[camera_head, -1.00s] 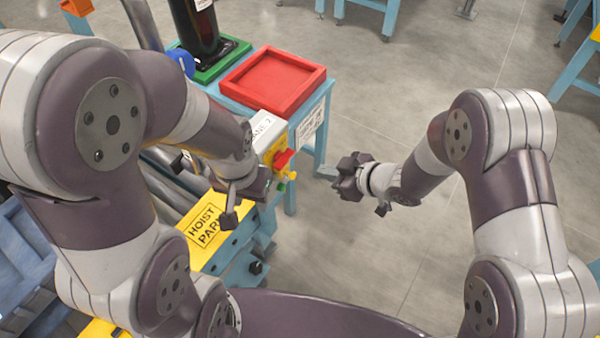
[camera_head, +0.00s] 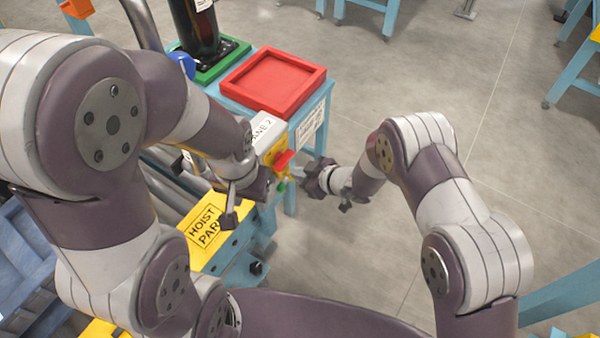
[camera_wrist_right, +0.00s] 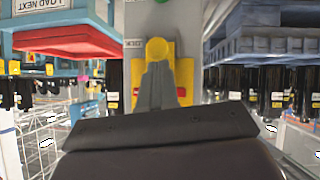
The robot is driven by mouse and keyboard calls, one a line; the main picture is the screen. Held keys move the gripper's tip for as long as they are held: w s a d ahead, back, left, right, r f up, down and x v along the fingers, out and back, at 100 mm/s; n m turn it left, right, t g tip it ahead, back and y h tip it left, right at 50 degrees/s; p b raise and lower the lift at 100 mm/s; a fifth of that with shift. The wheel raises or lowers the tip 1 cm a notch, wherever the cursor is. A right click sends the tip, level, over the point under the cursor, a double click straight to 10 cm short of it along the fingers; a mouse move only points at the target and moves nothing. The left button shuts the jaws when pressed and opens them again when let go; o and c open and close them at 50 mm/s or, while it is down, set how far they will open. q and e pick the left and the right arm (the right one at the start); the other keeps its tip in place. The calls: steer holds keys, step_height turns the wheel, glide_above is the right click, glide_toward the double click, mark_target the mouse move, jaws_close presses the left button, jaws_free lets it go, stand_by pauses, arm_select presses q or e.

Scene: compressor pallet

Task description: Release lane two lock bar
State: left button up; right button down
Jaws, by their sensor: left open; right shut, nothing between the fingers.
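The lane 2 box (camera_head: 266,130) stands at the corner of the blue frame, with a yellow plate on its front. A red handle (camera_head: 284,159) and a green part (camera_head: 281,186) stick out from it; I cannot tell which part is the lock bar. My right gripper (camera_head: 312,180) is shut and empty, just right of these parts. In the right wrist view its fingers (camera_wrist_right: 155,88) point at the yellow plate, overlapping a round yellow knob (camera_wrist_right: 157,49); contact cannot be told. My left gripper (camera_head: 243,205) is open beside the box, above the yellow hoist park plate (camera_head: 208,232).
A red tray (camera_head: 318,91) lies on the blue table behind the box. A dark cylinder (camera_head: 196,30) stands on a green base to its left. Metal rollers (camera_head: 165,178) lie under my left arm.

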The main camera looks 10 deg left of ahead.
steer(key=shift+f, duration=0.15)
arm_select(q)
step_height(320, 180, down, 3)
steer(key=b, duration=0.2)
steer(key=shift+r+b, duration=0.15)
steer(key=shift+b, duration=0.25)
arm_select(e)
step_height(320, 180, down, 4)
steer(key=shift+r, duration=0.2)
